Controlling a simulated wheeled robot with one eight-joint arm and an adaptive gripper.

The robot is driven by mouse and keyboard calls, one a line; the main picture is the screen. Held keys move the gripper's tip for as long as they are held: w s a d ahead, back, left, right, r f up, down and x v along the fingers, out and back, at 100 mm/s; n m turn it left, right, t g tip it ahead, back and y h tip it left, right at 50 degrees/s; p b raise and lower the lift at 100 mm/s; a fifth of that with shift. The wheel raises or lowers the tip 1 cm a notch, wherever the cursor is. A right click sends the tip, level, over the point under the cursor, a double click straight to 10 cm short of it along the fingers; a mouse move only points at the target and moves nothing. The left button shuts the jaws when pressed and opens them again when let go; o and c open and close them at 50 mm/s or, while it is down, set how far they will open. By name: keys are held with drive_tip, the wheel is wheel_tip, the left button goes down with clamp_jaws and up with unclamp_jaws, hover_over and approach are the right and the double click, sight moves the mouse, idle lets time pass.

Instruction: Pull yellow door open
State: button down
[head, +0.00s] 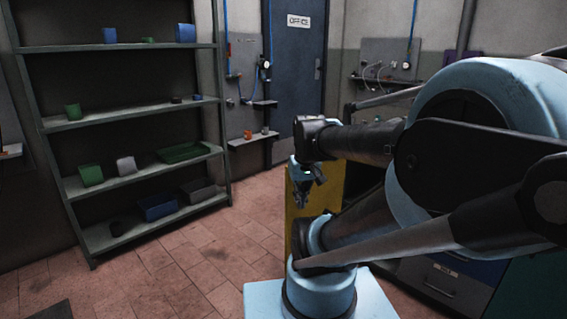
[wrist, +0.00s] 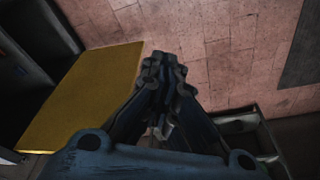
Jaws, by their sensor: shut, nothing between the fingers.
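The yellow door (head: 333,184) is a flat upright panel in the head view, partly hidden behind my arm. In the wrist view the yellow door (wrist: 85,95) lies left of my gripper as a broad plain yellow face, with a dark body along its left side. I cannot make out a handle on it, or whether it stands ajar. My gripper (head: 303,202) points down in front of the door in the head view. In the wrist view my gripper (wrist: 168,72) has its fingers together and empty, just right of the door's edge, apparently apart from it.
A metal shelf (head: 135,121) with bins and cups stands at the left. A dark blue office door (head: 297,75) is at the back. A grey drawer front (head: 440,280) shows at lower right behind my arm. The tiled floor (head: 185,255) left of my gripper is clear.

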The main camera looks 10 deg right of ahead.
drive_tip(key=w+r+n, duration=0.1)
drive_tip(key=w+r, duration=0.3)
drive_tip(key=w, duration=0.5)
drive_tip(key=w+r+n, duration=0.1)
drive_tip(key=w+r, duration=0.3)
drive_tip(key=w, duration=0.5)
drive_tip(key=w+d+f+n+t+y, duration=0.1)
drive_tip(key=w+f+n+y, duration=0.15)
drive_tip(key=w, duration=1.85)
drive_tip(key=d+x, duration=0.1)
drive_tip(key=x, duration=0.8)
drive_tip(key=shift+h, duration=0.45)
drive_tip(key=s, duration=0.1)
drive_tip(key=s+d, duration=0.1)
drive_tip(key=s, duration=0.1)
drive_tip(key=shift+s+d, duration=0.35)
